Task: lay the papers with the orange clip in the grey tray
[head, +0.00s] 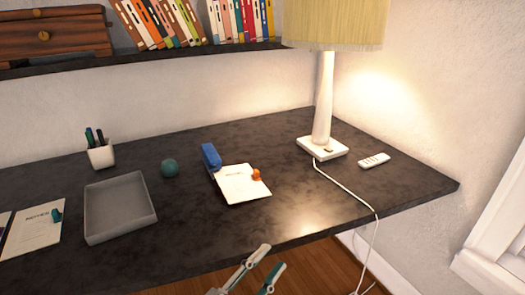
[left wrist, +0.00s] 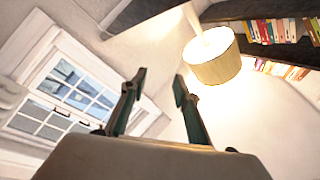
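The grey tray (head: 119,208) sits to the left on the desk and looks empty. My left gripper (head: 269,262) is low in the head view, in front of the desk's front edge and apart from the papers. Its two fingers are spread with nothing between them, as the left wrist view also shows (left wrist: 157,88). My right gripper is in neither view.
A blue stapler-like object (head: 211,157) touches or nearly touches the papers' upper left. A teal ball (head: 169,168) lies between tray and papers. Other papers with a teal clip (head: 33,228) lie left of the tray. A lamp (head: 323,110), its cord and a remote (head: 374,160) stand right.

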